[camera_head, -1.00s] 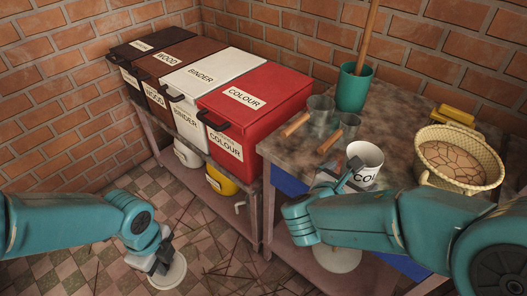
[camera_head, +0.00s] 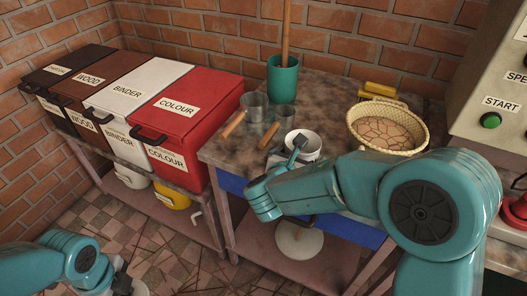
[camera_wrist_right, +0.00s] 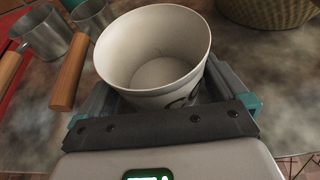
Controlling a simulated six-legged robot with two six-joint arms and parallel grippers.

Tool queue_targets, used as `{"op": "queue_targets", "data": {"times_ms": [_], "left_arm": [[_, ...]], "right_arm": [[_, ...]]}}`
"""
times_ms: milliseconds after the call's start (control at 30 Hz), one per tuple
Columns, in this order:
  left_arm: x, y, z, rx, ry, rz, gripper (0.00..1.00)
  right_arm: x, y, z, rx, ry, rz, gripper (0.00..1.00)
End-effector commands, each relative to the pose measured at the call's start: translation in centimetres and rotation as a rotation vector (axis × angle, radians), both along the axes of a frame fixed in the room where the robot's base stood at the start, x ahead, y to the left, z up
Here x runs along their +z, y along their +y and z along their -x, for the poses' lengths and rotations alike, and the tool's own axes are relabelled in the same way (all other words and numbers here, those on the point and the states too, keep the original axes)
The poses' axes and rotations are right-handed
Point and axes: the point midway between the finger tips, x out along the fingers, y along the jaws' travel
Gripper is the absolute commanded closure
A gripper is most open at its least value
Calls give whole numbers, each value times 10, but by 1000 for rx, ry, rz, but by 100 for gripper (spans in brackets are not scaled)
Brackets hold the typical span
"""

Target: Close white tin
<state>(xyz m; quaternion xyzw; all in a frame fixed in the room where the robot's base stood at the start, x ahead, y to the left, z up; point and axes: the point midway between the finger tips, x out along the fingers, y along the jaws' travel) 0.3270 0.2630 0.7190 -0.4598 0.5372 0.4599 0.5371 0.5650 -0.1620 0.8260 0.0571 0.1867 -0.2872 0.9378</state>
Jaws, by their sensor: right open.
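The white tin (camera_head: 139,91), labelled BINDER, stands in the row between the brown WOOD tin (camera_head: 85,82) and the red COLOUR tin (camera_head: 182,108). Its lid looks down, with a dark handle (camera_head: 102,114) at the front. My right gripper (camera_head: 293,150) is open around a white cup (camera_head: 303,143) on the table; the wrist view shows the jaws on either side of the cup (camera_wrist_right: 155,50). My left gripper (camera_head: 124,284) is at the lower left, cut by the frame edge, with something pale beside it. Its jaws are unclear.
Two metal scoops with wooden handles (camera_head: 233,124) lie left of the cup. A green pot (camera_head: 283,82) with a wooden stick, a woven basket (camera_head: 386,128) and a machine with a START button (camera_head: 490,121) stand behind and right. Buckets sit under the tins.

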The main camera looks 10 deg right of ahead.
Motion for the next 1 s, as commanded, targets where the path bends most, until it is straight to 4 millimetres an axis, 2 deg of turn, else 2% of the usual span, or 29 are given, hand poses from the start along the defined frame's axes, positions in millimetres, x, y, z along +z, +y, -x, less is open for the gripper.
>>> {"op": "queue_targets", "data": {"times_ms": [33, 133, 167, 200, 467, 667, 767, 1000], "left_arm": [[0, 0, 0, 0, 0, 0, 100], [0, 0, 0, 0, 0, 0, 100], [0, 0, 0, 0, 0, 0, 100], [0, 0, 0, 0, 0, 0, 100], [1, 0, 0, 0, 0, 0, 100], [6, 0, 0, 0, 0, 0, 100], [12, 0, 0, 0, 0, 0, 100], [32, 0, 0, 0, 0, 0, 100]], "right_arm": [[0, 0, 0, 0, 0, 0, 10], [0, 0, 0, 0, 0, 0, 42], [0, 0, 0, 0, 0, 0, 43], [0, 0, 0, 0, -1, 1, 48], [3, 0, 0, 0, -1, 0, 48], [22, 0, 0, -1, -4, -2, 48], [43, 0, 0, 0, -6, -2, 48], [117, 0, 0, 0, -8, -5, 48]]}}
